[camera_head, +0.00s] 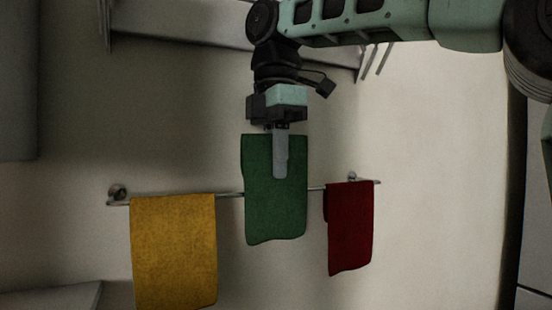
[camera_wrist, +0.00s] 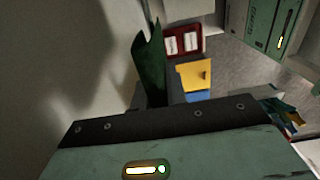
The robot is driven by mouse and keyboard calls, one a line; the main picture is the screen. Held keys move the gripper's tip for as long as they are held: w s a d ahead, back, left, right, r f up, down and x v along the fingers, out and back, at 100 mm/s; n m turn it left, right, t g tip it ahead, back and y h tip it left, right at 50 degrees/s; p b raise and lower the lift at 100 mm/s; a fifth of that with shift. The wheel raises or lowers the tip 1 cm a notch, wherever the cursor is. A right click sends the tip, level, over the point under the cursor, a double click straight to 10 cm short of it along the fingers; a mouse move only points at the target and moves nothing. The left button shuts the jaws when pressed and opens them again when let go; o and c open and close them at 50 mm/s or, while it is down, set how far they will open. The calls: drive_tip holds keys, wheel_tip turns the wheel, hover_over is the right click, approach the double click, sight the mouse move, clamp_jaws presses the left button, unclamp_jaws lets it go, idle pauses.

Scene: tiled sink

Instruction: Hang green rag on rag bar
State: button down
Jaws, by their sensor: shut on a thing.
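The green rag (camera_head: 262,212) hangs in front of the middle of the rag bar (camera_head: 232,195), between two other rags. Its upper edge is above the bar level and its lower part hangs below it. My gripper (camera_head: 281,172) is shut on the green rag, with a grey finger lying down its front. I cannot tell whether the rag touches the bar. In the wrist view the green rag (camera_wrist: 150,65) stands up as a narrow dark strip beyond the gripper body; the fingertips are hidden there.
A yellow rag (camera_head: 174,250) hangs on the bar at left, a dark red rag (camera_head: 350,228) at right. A metal shelf (camera_head: 190,28) is above on the wall. The wrist view shows a red box (camera_wrist: 184,40) and a yellow thing (camera_wrist: 195,76) below.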

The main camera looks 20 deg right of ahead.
sight(276, 195)
drive_tip(key=shift+f, duration=0.25)
drive_tip(key=shift+f+b, duration=2.65)
drive_tip(key=shift+f, duration=1.2)
drive_tip(key=c, duration=1.3)
unclamp_jaws()
wheel_tip(276, 195, up, 8)
drive_tip(key=p, duration=0.2)
drive_tip(key=shift+f+p, duration=0.2)
drive_tip(key=shift+p, duration=0.2)
